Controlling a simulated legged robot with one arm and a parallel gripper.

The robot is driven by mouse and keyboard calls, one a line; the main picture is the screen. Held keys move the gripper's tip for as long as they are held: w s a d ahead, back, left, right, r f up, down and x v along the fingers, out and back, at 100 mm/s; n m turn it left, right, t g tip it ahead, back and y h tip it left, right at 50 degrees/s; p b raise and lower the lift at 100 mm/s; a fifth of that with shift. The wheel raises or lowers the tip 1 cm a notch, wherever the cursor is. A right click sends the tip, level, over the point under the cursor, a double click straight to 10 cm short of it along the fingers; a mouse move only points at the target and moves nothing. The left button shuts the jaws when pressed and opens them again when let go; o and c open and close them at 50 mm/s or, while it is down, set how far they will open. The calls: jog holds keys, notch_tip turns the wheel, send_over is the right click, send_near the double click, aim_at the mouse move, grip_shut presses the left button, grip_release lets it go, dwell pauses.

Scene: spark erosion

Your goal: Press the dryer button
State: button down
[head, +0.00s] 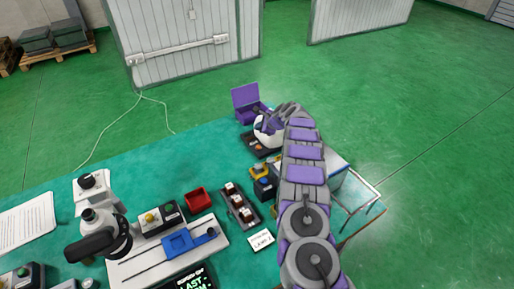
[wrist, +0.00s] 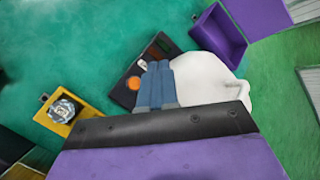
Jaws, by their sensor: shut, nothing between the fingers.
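A black control base with an orange button (wrist: 133,83) lies beside a white rounded body (wrist: 222,82) in the wrist view. This looks like the dryer, but no label is readable. A small pale part (wrist: 143,66) sits near the button. My gripper (wrist: 157,66) is shut and empty, its grey-blue fingers just right of the orange button and over the black base. I cannot tell if they touch it. In the head view the black base (head: 255,146) and white body (head: 264,138) are at the table's far edge, partly hidden by my arm.
An open purple box (head: 247,99) stands behind the white body. A yellow box with a round knob (wrist: 62,108) is to the left in the wrist view. A red tray (head: 197,201), a row of switches (head: 240,207) and a wire frame (head: 357,190) are on or beside the teal table.

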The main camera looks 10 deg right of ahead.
aim_at(260, 148)
jog(key=shift+d, duration=0.15)
jog(key=shift+f, duration=0.15)
notch_tip(260, 148, down, 8)
jog(key=b, duration=0.4)
jog(key=shift+f+b, duration=0.25)
jog(key=shift+b, duration=0.1)
jog(key=shift+f, duration=0.1)
dwell(1.8)
jog(key=shift+f, duration=0.25)
